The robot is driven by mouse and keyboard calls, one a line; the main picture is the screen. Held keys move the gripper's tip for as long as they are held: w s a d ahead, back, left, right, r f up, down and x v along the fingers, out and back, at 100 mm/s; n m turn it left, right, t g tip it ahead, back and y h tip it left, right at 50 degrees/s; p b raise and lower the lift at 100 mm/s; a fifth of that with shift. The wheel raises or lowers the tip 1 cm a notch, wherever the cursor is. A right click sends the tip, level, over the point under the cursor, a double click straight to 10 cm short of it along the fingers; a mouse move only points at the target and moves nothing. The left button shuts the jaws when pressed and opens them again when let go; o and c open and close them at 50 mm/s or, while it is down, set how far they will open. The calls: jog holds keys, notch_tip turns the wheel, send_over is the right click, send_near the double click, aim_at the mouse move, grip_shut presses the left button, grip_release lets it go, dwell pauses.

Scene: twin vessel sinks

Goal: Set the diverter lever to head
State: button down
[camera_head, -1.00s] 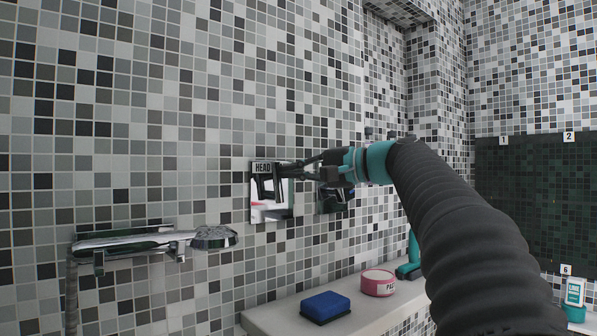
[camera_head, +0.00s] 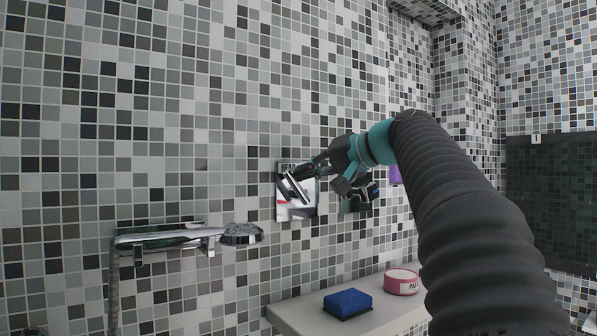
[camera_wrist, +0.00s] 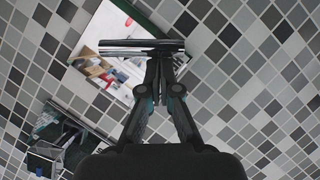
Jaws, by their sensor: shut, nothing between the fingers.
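The diverter is a shiny, mirror-like plate (camera_head: 284,211) on the tiled wall, with a partly covered dark HEAD label along its top edge. Its chrome lever (camera_head: 291,190) slants across the plate, upper end to the left. In the wrist view the lever (camera_wrist: 125,47) is a bright bar across the plate (camera_wrist: 115,20). My gripper (camera_head: 312,171) is shut and empty, at the plate's right side. In the wrist view my gripper's fingertips (camera_wrist: 160,60) lie together just below the bar's right part. I cannot tell whether they touch it.
A second, dark-looking fixture (camera_head: 352,203) sits right of the plate, partly behind my gripper. A chrome hand shower (camera_head: 240,234) hangs on the wall at left. Below, a pale ledge (camera_head: 300,318) carries a blue sponge (camera_head: 348,302) and a pink tin (camera_head: 401,281).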

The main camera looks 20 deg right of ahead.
dwell(0.4)
jog(key=s+d+r+p, duration=0.2)
jog(key=s+d+r, duration=0.35)
jog(key=d, duration=0.25)
jog(key=s+a+f+m+g+h, duration=0.1)
jog(key=s+a+f+g+h, duration=0.3)
jog(key=f, duration=0.6)
jog(key=s+a+f+t, duration=0.1)
jog(key=a+f, duration=0.6)
jog(key=f, duration=0.2)
jog(key=s+a+f+n+g+h, duration=0.1)
jog(key=s+f+n+h, duration=0.1)
jog(key=s+f, duration=0.7)
jog(key=s+a+f+n+g+h, duration=0.2)
jog(key=s+f, duration=0.7)
jog(key=f, duration=1)
jog(key=shift+a+f+g, duration=0.3)
jog(key=shift+f, duration=0.05)
